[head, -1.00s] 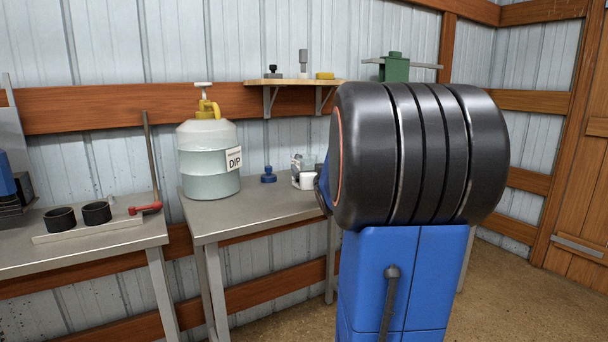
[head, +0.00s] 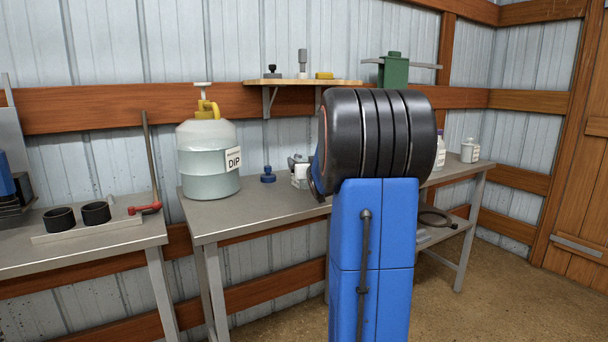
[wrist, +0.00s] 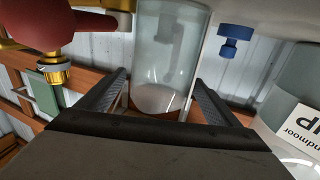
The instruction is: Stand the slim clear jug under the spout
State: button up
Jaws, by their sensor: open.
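The slim clear jug (wrist: 170,60) is in the middle of the wrist view, with the two fingers of my gripper (wrist: 163,88) on either side of it. The fingers are open, with a gap visible beside the jug. In the head view my arm hides the gripper and most or all of the jug.
A blue stopper-like piece (head: 268,175) stands right of the dispenser; it also shows in the wrist view (wrist: 234,38). A red and brass object (wrist: 45,35) is near the jug. The middle bench (head: 215,215) has free room in front. White bottles (head: 470,150) stand at its right.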

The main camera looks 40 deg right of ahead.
jog(key=shift+w+d, duration=0.35)
jog(key=shift+w, duration=0.25)
jog(key=c, duration=1.6)
